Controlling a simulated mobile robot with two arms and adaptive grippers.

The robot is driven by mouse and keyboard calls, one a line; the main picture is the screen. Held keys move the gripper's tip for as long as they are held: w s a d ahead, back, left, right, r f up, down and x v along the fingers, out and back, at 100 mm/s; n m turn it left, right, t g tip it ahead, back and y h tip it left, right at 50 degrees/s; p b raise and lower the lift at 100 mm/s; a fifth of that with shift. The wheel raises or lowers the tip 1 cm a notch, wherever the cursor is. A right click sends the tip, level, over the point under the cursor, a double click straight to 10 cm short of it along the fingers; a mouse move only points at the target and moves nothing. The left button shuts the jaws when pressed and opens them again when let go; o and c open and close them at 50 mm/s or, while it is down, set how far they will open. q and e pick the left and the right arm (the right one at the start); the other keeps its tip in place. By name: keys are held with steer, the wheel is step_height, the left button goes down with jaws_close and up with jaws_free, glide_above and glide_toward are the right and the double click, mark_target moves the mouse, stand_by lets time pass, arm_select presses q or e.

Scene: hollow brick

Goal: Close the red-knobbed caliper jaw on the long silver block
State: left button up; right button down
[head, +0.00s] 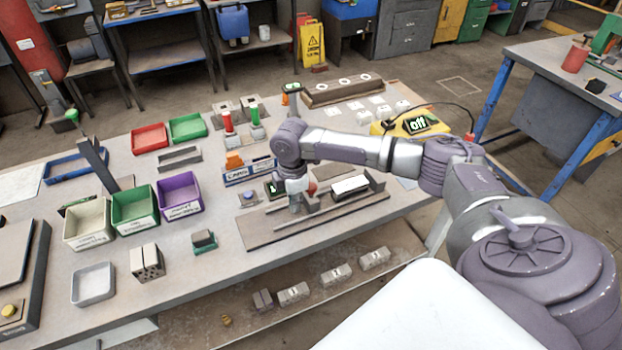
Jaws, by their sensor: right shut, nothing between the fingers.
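The long silver block (350,184) lies bright on the caliper fixture, against dark upright parts at its right end. The fixture's long brown base (262,232) sits near the table's front edge. The red knob (311,188) shows just left of the silver block, partly hidden by my right gripper. My right gripper (295,206) points down over the fixture, beside the red knob. It is shut and holds nothing. Whether it touches the knob or the jaw cannot be told. My left gripper is not in view.
Cream, green (134,205) and purple bins (180,194) stand left of the fixture. A hollow brick (147,262) and grey tray (93,284) are at front left. A yellow box reading "off" (412,123) stands behind my right arm. Several blocks lie on the lower shelf.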

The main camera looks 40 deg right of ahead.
mark_target(314, 196)
steer(key=shift+d, duration=0.15)
steer(key=shift+s+d+p, duration=0.2)
steer(key=shift+d+p, duration=0.05)
steer(key=shift+d, duration=0.55)
steer(key=shift+s+d+p, duration=0.25)
steer(key=shift+d+p, duration=0.05)
steer(key=shift+d, duration=0.55)
steer(key=shift+s+d+p, duration=0.2)
steer(key=shift+d+p, duration=0.05)
steer(key=shift+d, duration=0.55)
steer(key=shift+s+d+p, duration=0.15)
steer(key=shift+s+d, duration=0.05)
steer(key=shift+d, duration=0.7)
steer(key=shift+s+d+p, duration=0.15)
steer(key=shift+s+d, duration=0.05)
steer(key=shift+d, duration=0.9)
steer(key=shift+a+r, duration=0.1)
steer(key=shift+a, duration=0.1)
